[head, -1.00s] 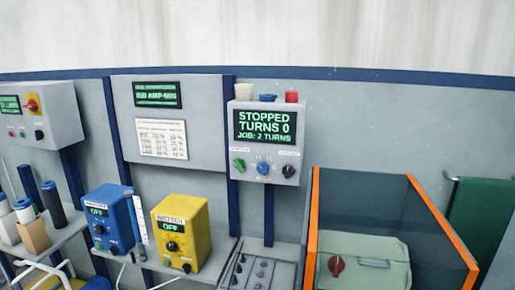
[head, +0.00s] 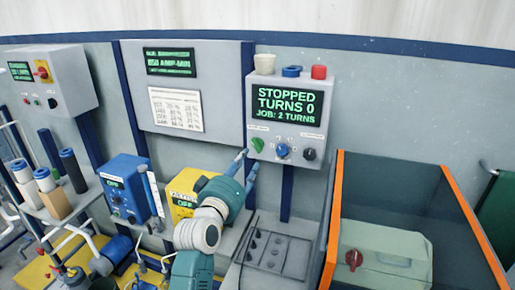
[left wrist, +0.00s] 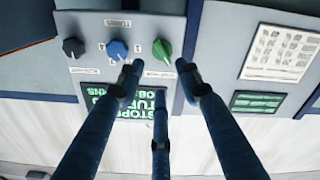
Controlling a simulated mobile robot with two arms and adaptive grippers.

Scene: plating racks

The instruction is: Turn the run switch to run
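The grey control box (head: 262,137) hangs on the wall, its screen (head: 284,104) reading STOPPED, TURNS 0, JOB: 2 TURNS. Below the screen are a green knob (head: 258,144), a blue knob (head: 282,150) and a black knob (head: 309,153). Their small labels are too blurred to read, so I cannot tell which is the run switch. My left gripper (head: 247,163) is open and empty just below the green knob. In the upside-down left wrist view, its spread fingers (left wrist: 159,72) point at the green knob (left wrist: 162,50), seemingly apart from it. My right gripper is not in view.
Left of the box are a yellow unit (head: 182,188), partly hidden by my arm, and a blue unit (head: 128,180). An orange-edged bin (head: 466,224) stands at the right.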

